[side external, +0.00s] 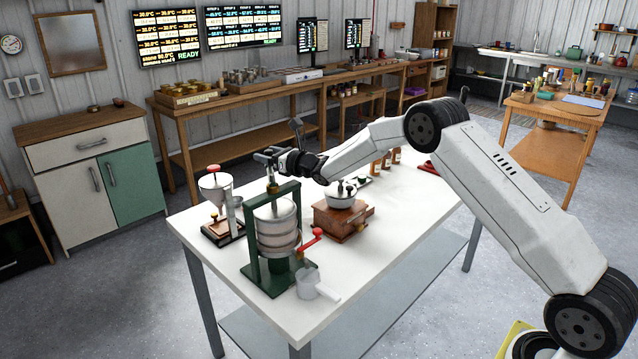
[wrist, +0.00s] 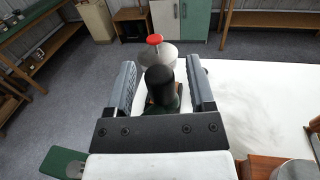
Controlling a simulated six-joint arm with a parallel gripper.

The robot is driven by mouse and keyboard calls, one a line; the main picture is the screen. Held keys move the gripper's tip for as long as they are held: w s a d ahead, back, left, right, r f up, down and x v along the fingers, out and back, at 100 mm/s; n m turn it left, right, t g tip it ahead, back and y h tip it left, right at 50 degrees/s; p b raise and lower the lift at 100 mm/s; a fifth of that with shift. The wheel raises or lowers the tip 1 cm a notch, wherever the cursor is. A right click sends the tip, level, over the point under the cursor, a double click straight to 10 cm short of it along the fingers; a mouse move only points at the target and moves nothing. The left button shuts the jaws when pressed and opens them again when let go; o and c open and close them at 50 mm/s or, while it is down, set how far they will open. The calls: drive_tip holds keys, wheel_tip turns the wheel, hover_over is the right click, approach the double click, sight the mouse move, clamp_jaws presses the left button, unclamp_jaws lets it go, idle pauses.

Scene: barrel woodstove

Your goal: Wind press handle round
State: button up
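The press (side external: 275,232) has a green frame around a pale banded cylinder and stands on the white table near its front left. My gripper (side external: 268,157) is at the top of the press, above its screw. In the wrist view my gripper (wrist: 161,64) is open, with one finger on each side of an upright black knob (wrist: 160,88), which looks like the press handle's grip. Gaps show between the knob and both fingers. The rest of the handle is mostly hidden by my gripper.
A funnel device with a red knob (side external: 215,185) stands left of the press. A wooden grinder (side external: 342,222) with a metal bowl stands right. A red-handled crank (side external: 312,238) and a white cup (side external: 307,284) are close in front. The table's right front is clear.

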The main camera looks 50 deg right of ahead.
clamp_jaws()
idle(1.3)
